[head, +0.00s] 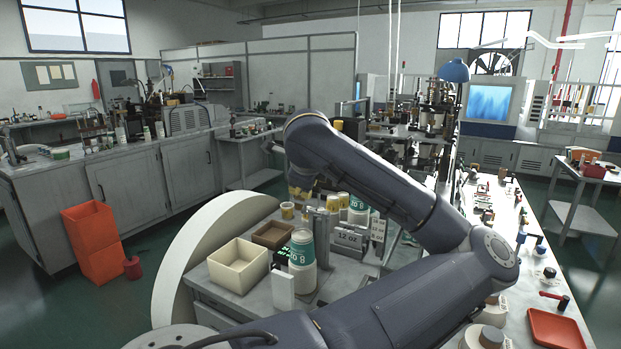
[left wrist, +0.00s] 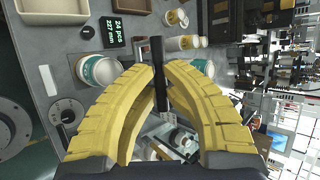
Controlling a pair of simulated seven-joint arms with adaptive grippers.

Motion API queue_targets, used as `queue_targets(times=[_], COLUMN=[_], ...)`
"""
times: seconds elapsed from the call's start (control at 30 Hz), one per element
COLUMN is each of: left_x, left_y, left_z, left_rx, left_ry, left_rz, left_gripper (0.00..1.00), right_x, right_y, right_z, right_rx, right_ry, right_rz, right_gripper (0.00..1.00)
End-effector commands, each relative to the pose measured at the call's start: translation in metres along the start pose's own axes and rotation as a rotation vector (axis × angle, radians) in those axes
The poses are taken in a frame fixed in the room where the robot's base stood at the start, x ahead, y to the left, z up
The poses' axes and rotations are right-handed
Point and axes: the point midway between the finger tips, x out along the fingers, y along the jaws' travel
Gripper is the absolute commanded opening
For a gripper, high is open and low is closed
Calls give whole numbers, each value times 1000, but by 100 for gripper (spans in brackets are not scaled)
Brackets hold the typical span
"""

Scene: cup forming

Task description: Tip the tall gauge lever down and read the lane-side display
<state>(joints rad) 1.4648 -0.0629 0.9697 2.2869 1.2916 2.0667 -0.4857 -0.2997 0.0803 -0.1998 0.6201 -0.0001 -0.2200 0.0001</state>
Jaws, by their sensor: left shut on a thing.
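My left gripper (left wrist: 160,72) has its yellow fingers closed around a dark upright lever (left wrist: 157,50) in the left wrist view. In the head view this gripper (head: 303,192) points down over the grey bench, and the lever cannot be made out clearly there. A small dark display (left wrist: 114,31) with green text stands left of the lever; it appears to read "24 pcs, 227 mm". In the head view the display (head: 283,254) is small and partly hidden. My right gripper is in neither view.
A white-and-teal cup stack (head: 303,250) stands beside the display. A dial (left wrist: 67,113) shows at the wrist view's left.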

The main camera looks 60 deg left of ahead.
Motion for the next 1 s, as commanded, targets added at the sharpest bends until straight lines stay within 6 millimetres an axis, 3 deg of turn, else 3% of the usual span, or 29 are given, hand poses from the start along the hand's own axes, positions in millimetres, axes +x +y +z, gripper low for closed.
queue_targets(times=[0.3,0.83,0.87,1.0], left_x=[0,0,0,-1], left_y=[16,18,18,18], left_z=[-1,-2,-2,-1], left_rx=[2,3,3,3], left_ry=[4,6,6,4], left_rz=[2,0,0,-1], left_gripper=[0,0,12,28], right_x=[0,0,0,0], right_y=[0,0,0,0], right_z=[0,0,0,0], right_rx=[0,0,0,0], right_ry=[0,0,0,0], right_rz=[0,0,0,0], right_gripper=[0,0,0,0])
